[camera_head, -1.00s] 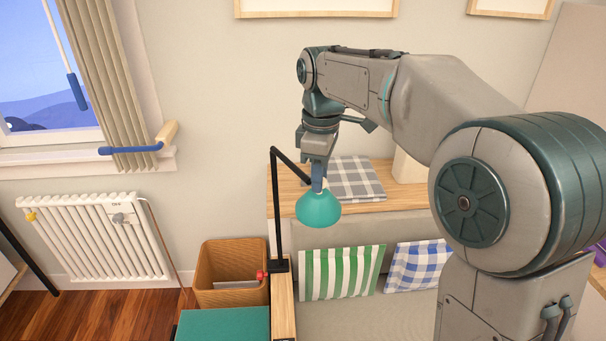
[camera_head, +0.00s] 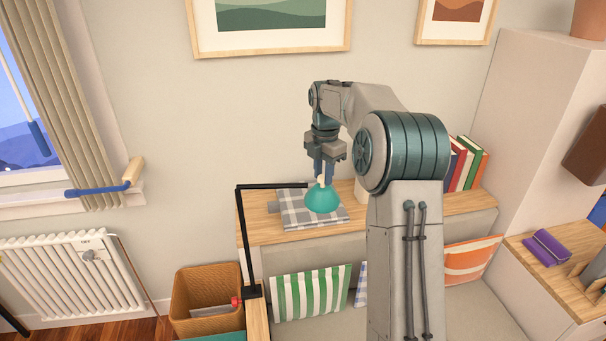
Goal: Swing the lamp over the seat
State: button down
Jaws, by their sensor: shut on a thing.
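The lamp has a teal shade (camera_head: 322,200) on a black jointed arm (camera_head: 270,187). Its black post (camera_head: 245,240) rises from a clamp (camera_head: 252,292) on the wooden edge left of the seat. My gripper (camera_head: 323,178) points down and is shut on the top of the lamp, just above the shade. The fingertips' exact contact is too small to see. The shade hangs in front of the wooden shelf behind the seat. The beige seat (camera_head: 475,318) lies below and to the right, partly hidden by my arm.
A green-striped cushion (camera_head: 311,292) and an orange-striped cushion (camera_head: 471,258) lean at the seat's back. A checked grey cloth (camera_head: 297,213) and several books (camera_head: 465,165) are on the shelf (camera_head: 265,230). A wicker bin (camera_head: 205,300) stands left of the clamp. A side cabinet (camera_head: 535,265) bounds the right.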

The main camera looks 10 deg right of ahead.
jog(key=shift+w+d+n+p, duration=0.25)
jog(key=shift+w+n, duration=0.15)
jog(key=shift+w, duration=0.35)
jog(key=shift+w+d+n+p, duration=0.2)
jog(key=shift+w+n, duration=0.2)
jog(key=shift+w, duration=0.3)
jog(key=shift+w+r, duration=0.1)
jog(key=c, duration=1.3)
grip_release()
jog(key=shift+o, duration=0.8)
jog(key=shift+w+a, duration=0.1)
jog(key=shift+w, duration=0.05)
notch_tip(320, 180, up, 14)
